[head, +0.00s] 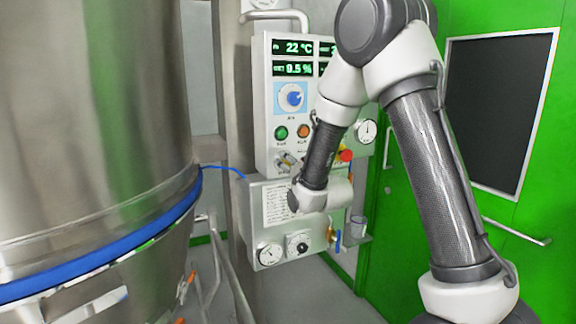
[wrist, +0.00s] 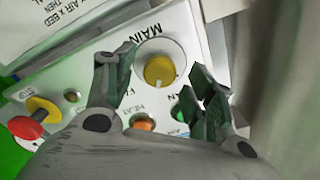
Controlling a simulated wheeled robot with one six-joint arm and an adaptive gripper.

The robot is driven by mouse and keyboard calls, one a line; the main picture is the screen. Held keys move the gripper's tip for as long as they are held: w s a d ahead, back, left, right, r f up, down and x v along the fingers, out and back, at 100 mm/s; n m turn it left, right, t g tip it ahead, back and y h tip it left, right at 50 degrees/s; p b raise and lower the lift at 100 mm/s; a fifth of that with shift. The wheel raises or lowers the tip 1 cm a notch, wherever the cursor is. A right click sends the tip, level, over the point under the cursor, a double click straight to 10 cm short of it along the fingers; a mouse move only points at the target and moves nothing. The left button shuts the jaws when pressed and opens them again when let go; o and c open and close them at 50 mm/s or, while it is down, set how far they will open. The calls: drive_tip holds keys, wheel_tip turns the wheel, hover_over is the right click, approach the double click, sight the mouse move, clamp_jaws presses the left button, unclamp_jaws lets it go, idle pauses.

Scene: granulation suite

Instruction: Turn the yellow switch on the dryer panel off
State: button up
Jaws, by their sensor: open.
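The dryer panel (head: 262,130) is a pale upright box in the head view. In the wrist view, the yellow switch (wrist: 159,70) is a round knob in a pale ring, beside the word MAIN. A short light mark on it points to the bottom of the picture. My gripper (wrist: 160,80) is open, with one dark finger on each side of the knob. I cannot tell whether the fingers touch it.
Green (head: 281,133) and orange (head: 303,132) lamps and a blue dial (head: 291,97) sit above my gripper. A red stop button (head: 346,155) is to its right. A lower box with gauges (head: 270,253) is below. A large steel vessel (head: 95,130) fills the left.

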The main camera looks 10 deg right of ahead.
drive_tip(key=shift+w+a, duration=0.1)
drive_tip(key=shift+w, duration=0.7)
drive_tip(key=c, duration=1.1)
drive_tip(key=shift+o, duration=0.2)
drive_tip(key=shift+n, duration=0.4)
drive_tip(key=n, duration=1.1)
